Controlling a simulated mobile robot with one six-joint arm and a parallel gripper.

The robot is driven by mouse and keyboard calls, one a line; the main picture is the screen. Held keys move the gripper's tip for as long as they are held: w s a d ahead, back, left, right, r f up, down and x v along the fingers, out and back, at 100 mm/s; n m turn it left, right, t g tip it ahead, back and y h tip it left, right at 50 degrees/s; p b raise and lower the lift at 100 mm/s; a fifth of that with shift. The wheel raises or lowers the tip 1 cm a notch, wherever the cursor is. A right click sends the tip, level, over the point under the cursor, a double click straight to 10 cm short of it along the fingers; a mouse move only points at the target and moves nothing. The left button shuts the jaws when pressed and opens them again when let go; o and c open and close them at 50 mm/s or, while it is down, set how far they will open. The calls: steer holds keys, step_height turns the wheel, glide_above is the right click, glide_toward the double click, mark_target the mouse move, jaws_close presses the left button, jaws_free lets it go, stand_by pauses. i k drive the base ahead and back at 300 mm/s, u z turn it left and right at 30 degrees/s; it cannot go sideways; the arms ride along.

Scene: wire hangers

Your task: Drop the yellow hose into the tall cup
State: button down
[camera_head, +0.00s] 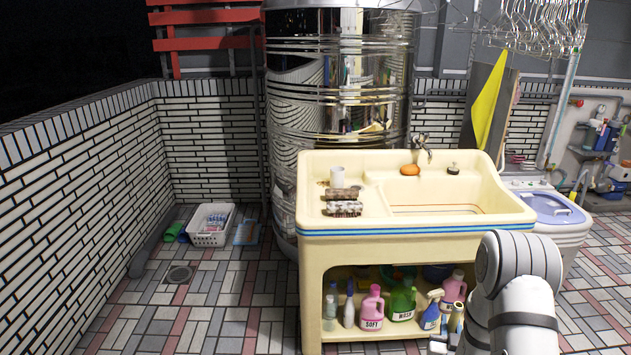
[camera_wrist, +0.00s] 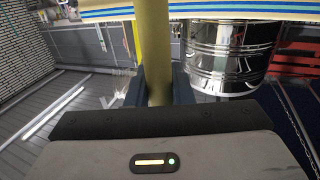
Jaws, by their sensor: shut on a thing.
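The yellow hose (camera_wrist: 153,45) stands between the dark fingers of my gripper (camera_wrist: 157,88) in the wrist view, and the gripper is shut on it. The hose runs up out of the top of that view, so its far end is hidden.
The cream sink (camera_head: 415,218) has two patterned brushes or bars (camera_head: 343,208) beside the cup and an orange soap (camera_head: 410,170) at the back. Bottles (camera_head: 372,308) crowd its lower shelf. A shiny metal tank (camera_head: 340,75) stands behind. The floor at left is mostly free.

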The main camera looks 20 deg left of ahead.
mark_target(337, 178)
steer(key=u, duration=0.75)
